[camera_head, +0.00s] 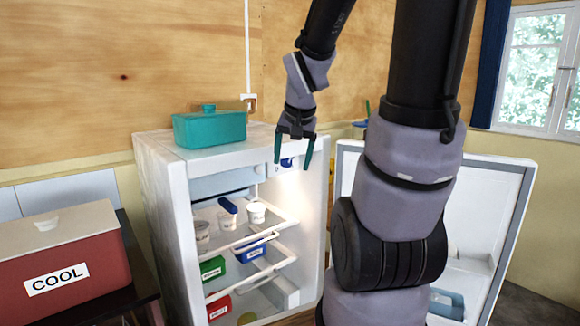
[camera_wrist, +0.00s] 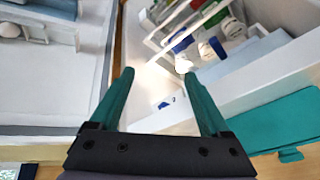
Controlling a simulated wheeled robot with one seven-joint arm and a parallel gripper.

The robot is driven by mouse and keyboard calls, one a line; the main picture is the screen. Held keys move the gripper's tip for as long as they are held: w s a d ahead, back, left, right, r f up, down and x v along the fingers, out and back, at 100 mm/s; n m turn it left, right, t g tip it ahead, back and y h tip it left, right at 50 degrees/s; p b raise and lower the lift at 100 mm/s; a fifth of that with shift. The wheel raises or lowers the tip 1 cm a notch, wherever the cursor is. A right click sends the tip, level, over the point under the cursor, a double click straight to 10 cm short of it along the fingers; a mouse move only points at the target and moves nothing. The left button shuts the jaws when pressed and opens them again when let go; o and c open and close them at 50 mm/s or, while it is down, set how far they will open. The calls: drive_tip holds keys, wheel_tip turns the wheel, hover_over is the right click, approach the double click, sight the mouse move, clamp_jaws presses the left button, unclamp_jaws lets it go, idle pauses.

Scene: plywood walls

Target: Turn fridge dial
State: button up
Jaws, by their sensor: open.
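The white fridge (camera_head: 162,205) stands open, its lit shelves facing me. The fridge dial (camera_head: 286,162) is a small blue-marked control on the panel at the top of the compartment. It also shows in the wrist view (camera_wrist: 167,102), between the fingers. My gripper (camera_head: 293,155) is open and empty, its teal fingers pointing down in front of this panel. In the head view the fingers lie on either side of the dial; whether they touch it I cannot tell. In the wrist view my gripper (camera_wrist: 158,76) has its fingers spread wide.
The fridge door (camera_head: 507,205) is swung open to the right, partly behind my arm. A teal box (camera_head: 210,130) sits on top of the fridge. Cups (camera_head: 256,212) and labelled containers (camera_head: 213,268) fill the shelves. A red COOL box (camera_head: 95,265) stands at left.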

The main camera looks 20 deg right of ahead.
drive_tip(key=w+d+f+m+g+y, duration=0.1)
drive_tip(key=w+d+f, duration=0.1)
drive_tip(key=f, duration=0.5)
drive_tip(key=w+d+f+m, duration=0.1)
drive_tip(key=w+d+f, duration=0.1)
drive_tip(key=f, duration=0.5)
drive_tip(key=m+t+y, duration=0.2)
drive_tip(key=m+t, duration=1.2)
drive_tip(key=m, duration=0.4)
approach(288, 164)
drive_tip(key=w, duration=0.8)
drive_tip(key=shift+w+a+r, duration=0.1)
drive_tip(key=shift+w+a, duration=0.25)
drive_tip(key=shift+a, duration=0.05)
drive_tip(key=shift+y, duration=0.3)
clamp_jaws()
